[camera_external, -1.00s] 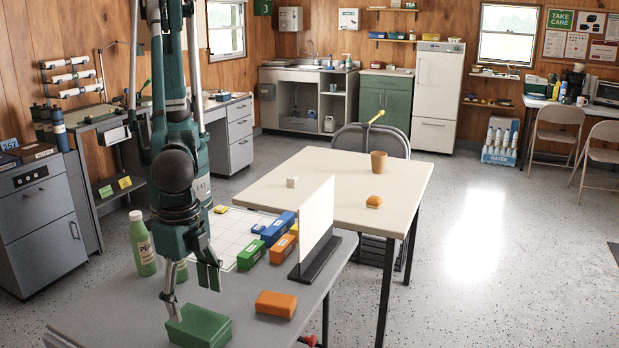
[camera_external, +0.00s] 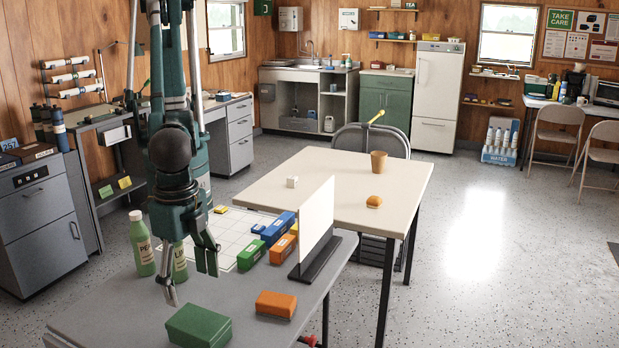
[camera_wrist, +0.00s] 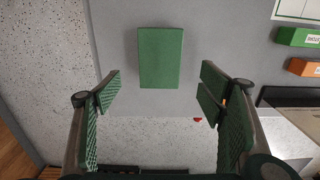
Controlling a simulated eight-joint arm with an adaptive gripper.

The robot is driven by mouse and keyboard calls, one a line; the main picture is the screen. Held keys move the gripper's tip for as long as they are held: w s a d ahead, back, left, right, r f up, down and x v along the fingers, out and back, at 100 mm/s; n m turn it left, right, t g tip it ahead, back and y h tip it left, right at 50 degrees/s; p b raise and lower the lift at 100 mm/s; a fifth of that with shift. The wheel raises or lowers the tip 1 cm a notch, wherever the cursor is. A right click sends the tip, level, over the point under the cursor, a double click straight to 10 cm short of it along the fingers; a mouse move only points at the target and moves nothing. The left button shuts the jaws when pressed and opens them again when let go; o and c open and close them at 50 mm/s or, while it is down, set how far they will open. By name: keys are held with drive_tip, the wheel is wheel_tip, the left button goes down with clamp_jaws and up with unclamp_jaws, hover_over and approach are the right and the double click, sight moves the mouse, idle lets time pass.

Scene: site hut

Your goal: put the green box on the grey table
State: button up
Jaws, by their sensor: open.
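A plain green box (camera_external: 198,327) lies flat on the grey table (camera_external: 110,308), near its front edge. In the wrist view the same box (camera_wrist: 160,57) lies ahead of my fingertips, roughly centred between them, with grey tabletop around it. My gripper (camera_external: 190,277) is open and empty, above the table and just behind the box, apart from it. Its two fingers are spread wide in the wrist view (camera_wrist: 160,95). A smaller labelled green box (camera_external: 251,254) stands farther back on the same table, beside the gridded white sheet.
An orange box (camera_external: 276,304) lies right of the green box. A white upright panel (camera_external: 317,222) on a dark base stands at the table's right edge. Blue boxes (camera_external: 277,229) and two green bottles (camera_external: 142,246) stand farther back. A cream table (camera_external: 340,180) is beyond.

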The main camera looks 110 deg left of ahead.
drive_tip(key=w+a+r+t, duration=0.1)
drive_tip(key=a+r, duration=0.6)
drive_tip(key=a, duration=0.3)
drive_tip(key=w+a+r+h, duration=0.1)
drive_tip(key=a+r, duration=0.6)
drive_tip(key=a, duration=0.3)
drive_tip(key=w+a+r+t, duration=0.1)
drive_tip(key=a+r, duration=0.6)
drive_tip(key=a, duration=0.4)
drive_tip(key=s+a+r+t, duration=0.1)
drive_tip(key=s+a+r, duration=0.15)
drive_tip(key=a, duration=0.45)
drive_tip(key=s+a+r, duration=0.2)
drive_tip(key=s+a, duration=0.1)
drive_tip(key=a, duration=0.3)
drive_tip(key=s+a+r+t, duration=0.1)
drive_tip(key=s+a+r, duration=0.1)
drive_tip(key=a, duration=0.5)
drive_tip(key=s+a+f+t, duration=0.1)
drive_tip(key=s+a+f, duration=0.1)
drive_tip(key=s+a, duration=0.9)
drive_tip(key=s+a+f+t+y, duration=0.1)
drive_tip(key=s+a+f+t, duration=0.1)
drive_tip(key=s+a, duration=0.8)
drive_tip(key=shift+s+a+f, duration=0.35)
drive_tip(key=shift+a+f, duration=0.1)
drive_tip(key=shift+a, duration=0.55)
